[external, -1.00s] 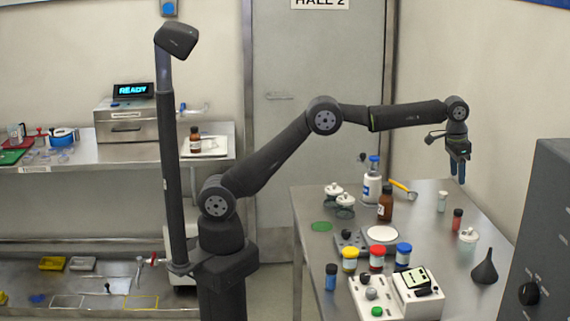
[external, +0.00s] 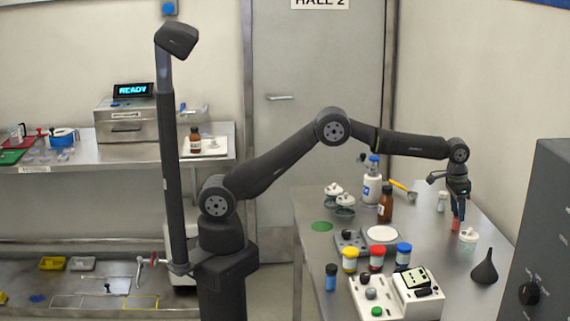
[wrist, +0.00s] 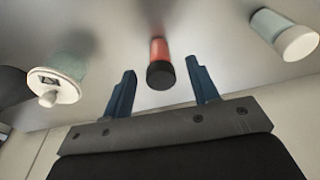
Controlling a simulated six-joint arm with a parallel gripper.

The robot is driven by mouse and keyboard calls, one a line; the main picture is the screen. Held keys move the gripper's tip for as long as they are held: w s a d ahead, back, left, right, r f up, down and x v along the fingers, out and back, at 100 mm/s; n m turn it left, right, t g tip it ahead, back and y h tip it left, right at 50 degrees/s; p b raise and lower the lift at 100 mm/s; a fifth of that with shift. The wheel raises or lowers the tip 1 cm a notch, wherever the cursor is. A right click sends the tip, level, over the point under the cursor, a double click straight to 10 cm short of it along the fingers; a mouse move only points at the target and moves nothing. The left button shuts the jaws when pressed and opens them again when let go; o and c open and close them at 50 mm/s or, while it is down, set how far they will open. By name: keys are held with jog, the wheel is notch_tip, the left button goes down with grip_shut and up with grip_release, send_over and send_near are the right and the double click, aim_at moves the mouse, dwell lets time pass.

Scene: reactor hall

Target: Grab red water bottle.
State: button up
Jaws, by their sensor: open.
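The red water bottle (wrist: 160,58) is a small red cylinder with a black cap, standing on the right-hand steel table. In the external view its red body (external: 456,224) shows low between my gripper's fingers, and its cap is hidden by them. My gripper (external: 458,208) points down over the bottle with its blue fingers apart. In the wrist view the open gripper (wrist: 162,92) has one finger on each side of the bottle's cap, with visible gaps on both sides. I see no contact.
A white-capped vial (wrist: 283,35) stands to one side, and a white-lidded jar (wrist: 60,80) to the other. In the external view the jar (external: 468,238) is close beside my fingers. A black funnel (external: 484,268) and brown bottle (external: 386,206) stand farther off.

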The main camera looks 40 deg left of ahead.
jog(key=f, duration=0.4)
jog(key=shift+w+d+f, duration=0.2)
jog(key=shift+w+d, duration=0.05)
jog(key=shift+w, duration=0.05)
jog(key=c, duration=1)
jog(key=shift+r, duration=0.15)
jog(key=shift+c, duration=0.2)
